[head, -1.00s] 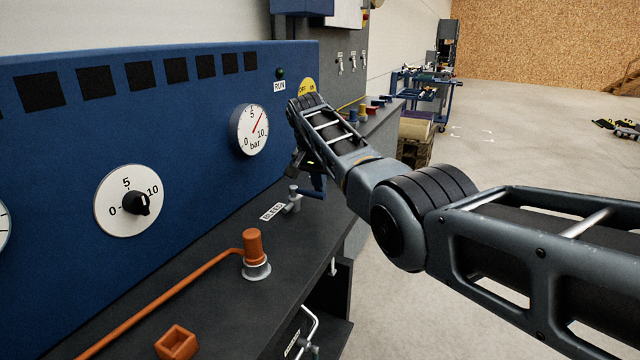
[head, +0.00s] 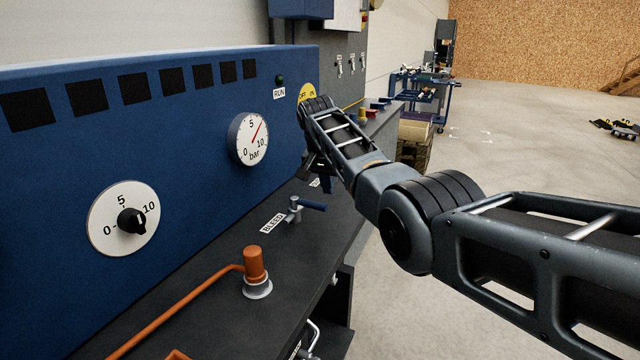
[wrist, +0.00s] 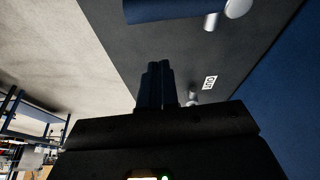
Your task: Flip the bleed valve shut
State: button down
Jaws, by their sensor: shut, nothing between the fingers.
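The bleed valve (head: 294,211) stands on the dark bench top beside its BLEED label (head: 272,224). Its blue lever (head: 313,205) points to the right in the head view, out toward the bench edge. My gripper (head: 327,187) is shut and empty, just beyond the lever and apart from it. In the wrist view my gripper (wrist: 158,65) shows two closed dark fingers over the bench. A blue lever (wrist: 165,10) on a grey stem crosses the top of that view, ahead of the fingertips and not touching them. An OUT label (wrist: 210,82) lies to the right of the fingers.
A blue panel (head: 190,190) with a gauge (head: 249,139) and a dial (head: 124,219) rises behind the bench. An orange pipe with a capped fitting (head: 255,265) stands nearer. Open floor (head: 520,140) lies to the right.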

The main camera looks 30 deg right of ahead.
jog(key=b+v, duration=0.1)
jog(key=v, duration=0.9)
jog(key=shift+a+b, duration=0.2)
jog(key=shift+b, duration=0.15)
jog(key=shift+w, duration=0.1)
